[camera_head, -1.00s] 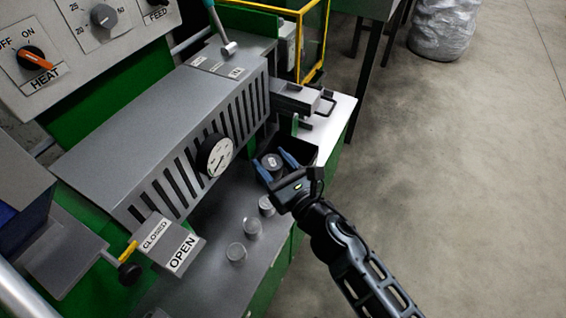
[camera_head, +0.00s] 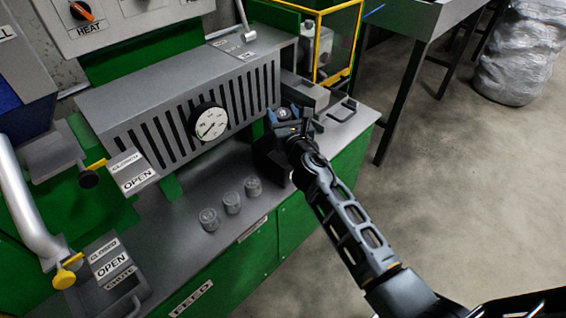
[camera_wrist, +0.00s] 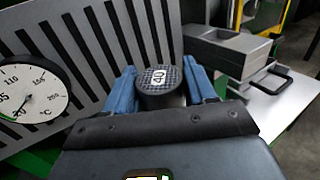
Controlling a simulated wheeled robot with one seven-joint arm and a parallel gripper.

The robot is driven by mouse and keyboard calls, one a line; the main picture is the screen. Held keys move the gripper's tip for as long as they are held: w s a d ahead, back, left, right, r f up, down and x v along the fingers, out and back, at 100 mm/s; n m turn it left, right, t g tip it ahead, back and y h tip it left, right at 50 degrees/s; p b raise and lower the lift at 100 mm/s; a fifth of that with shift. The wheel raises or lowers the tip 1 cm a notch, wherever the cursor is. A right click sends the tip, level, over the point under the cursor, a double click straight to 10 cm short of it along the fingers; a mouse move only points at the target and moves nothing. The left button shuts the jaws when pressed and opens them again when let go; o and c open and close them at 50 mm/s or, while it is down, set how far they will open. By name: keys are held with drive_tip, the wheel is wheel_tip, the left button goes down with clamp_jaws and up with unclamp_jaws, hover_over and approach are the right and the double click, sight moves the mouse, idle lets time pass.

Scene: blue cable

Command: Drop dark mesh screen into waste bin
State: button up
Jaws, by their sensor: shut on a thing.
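The dark mesh screen (camera_wrist: 161,77) is a round dark piece with a gridded top and a white label reading 40. It sits upright between the blue fingers of my gripper (camera_wrist: 164,88) in the wrist view. In the head view my gripper (camera_head: 288,115) is shut on it, in front of the machine's right end. A black box (camera_head: 268,163), which looks like the waste bin, stands on the counter just below my gripper. My gripper and arm hide part of it, and I cannot see inside it now.
The slotted grey housing with a dial gauge (camera_head: 209,121) rises behind. A metal block with a handle (camera_head: 341,110) lies to the right. Open floor lies right.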

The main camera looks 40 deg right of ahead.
drive_tip(key=d+f+m+g+h+b, duration=0.1)
drive_tip(key=d+f+b, duration=0.3)
drive_tip(key=f+b, duration=0.1)
drive_tip(key=shift+w+f+h+b, duration=0.35)
drive_tip(key=shift+w+h+b, duration=0.1)
drive_tip(key=shift+b, duration=0.35)
drive_tip(key=o, duration=1.2)
drive_tip(key=shift+s, duration=0.1)
drive_tip(key=shift+v, duration=3.85)
